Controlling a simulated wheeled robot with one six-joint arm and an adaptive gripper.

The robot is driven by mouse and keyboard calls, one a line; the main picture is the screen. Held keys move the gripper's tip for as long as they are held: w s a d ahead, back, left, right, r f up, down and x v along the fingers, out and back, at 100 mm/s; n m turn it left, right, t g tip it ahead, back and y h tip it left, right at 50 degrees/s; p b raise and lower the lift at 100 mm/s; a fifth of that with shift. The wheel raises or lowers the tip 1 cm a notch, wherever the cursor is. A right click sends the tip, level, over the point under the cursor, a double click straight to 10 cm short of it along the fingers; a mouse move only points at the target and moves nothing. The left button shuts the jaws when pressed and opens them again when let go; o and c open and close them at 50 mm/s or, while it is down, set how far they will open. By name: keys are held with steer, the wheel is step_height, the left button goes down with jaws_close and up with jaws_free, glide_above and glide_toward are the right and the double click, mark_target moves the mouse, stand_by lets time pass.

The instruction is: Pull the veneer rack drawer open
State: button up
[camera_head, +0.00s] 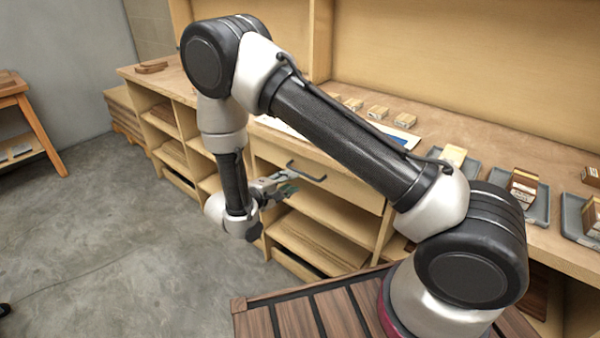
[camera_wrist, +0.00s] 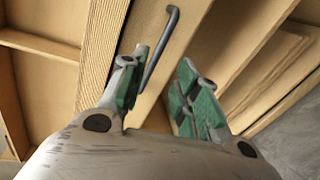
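The veneer rack drawer (camera_head: 345,188) is a wide light-wood front under the bench top, and it looks flush with the rack. Its dark bar handle (camera_head: 306,171) runs along the front's upper middle. My gripper (camera_head: 284,188) is just in front of the handle, near its left end. In the wrist view, the handle (camera_wrist: 162,45) shows between the two green-padded fingers of my gripper (camera_wrist: 163,62), closer to the left finger. The fingers are apart and not closed on the bar. Whether the left finger touches it I cannot tell.
The bench top (camera_head: 480,128) holds small wood samples and grey trays (camera_head: 535,205). Open shelves (camera_head: 310,240) with wood sheets lie below the drawer. A slatted wooden surface (camera_head: 300,315) is in the foreground. The grey floor (camera_head: 110,250) at left is clear.

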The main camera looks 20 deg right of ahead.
mark_target(303, 173)
steer(key=shift+m, duration=0.8)
steer(key=x, duration=0.7)
steer(key=shift+w+d+r, duration=0.2)
steer(key=shift+w+d, duration=0.05)
steer(key=shift+w, duration=0.1)
jaws_close()
